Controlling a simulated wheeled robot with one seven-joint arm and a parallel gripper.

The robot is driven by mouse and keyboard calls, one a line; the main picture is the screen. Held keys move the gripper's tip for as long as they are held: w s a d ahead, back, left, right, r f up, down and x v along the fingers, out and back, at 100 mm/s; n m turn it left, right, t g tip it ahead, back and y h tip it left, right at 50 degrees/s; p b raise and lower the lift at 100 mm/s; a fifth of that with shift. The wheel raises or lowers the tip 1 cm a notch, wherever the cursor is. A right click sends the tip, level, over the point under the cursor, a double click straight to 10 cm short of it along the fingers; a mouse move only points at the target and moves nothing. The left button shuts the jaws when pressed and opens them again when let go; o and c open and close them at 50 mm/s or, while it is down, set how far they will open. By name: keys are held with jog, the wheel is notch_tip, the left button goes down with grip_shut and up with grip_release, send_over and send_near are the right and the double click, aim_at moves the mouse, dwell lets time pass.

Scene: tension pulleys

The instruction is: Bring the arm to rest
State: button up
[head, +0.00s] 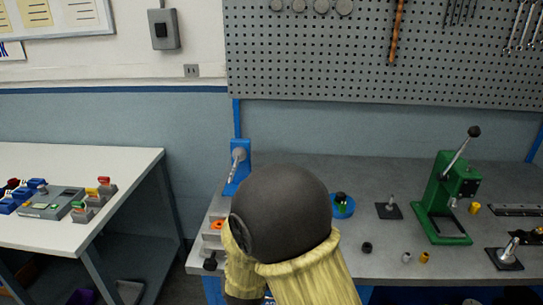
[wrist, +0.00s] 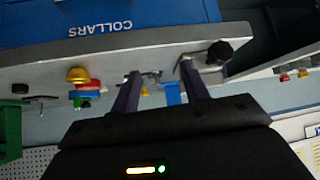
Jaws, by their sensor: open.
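My gripper (wrist: 160,72) shows in the wrist view with its two dark fingers apart and nothing between them. The fingers reach toward the edge of the grey workbench (wrist: 120,58), which appears tilted there. In the head view my arm's dark rounded link and yellow covering stand in front of the grey workbench (head: 390,262), and they hide the gripper and part of the bench's left end. I cannot tell the gripper's exact gap to the bench.
A blue bin marked COLLARS (wrist: 100,22) is close by in the wrist view. The bench holds a blue fixture (head: 237,168), a blue round holder (head: 342,206), a green press (head: 445,195) and small parts. A white table (head: 110,165) stands left, across a gap.

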jog(key=s+d+r+g, duration=0.2)
jog(key=s+d, duration=0.2)
jog(key=d, duration=0.3)
jog(key=s+d+r+m+g, duration=0.1)
jog(key=s+d+r+g, duration=0.1)
jog(key=d, duration=0.5)
jog(key=s+d+r+g+h, duration=0.1)
jog(key=s+d+r+g, duration=0.1)
jog(key=s+d, duration=0.5)
jog(key=shift+d+r+m+p, duration=0.35)
jog(key=shift+d+r, duration=0.25)
jog(key=shift+r, duration=0.2)
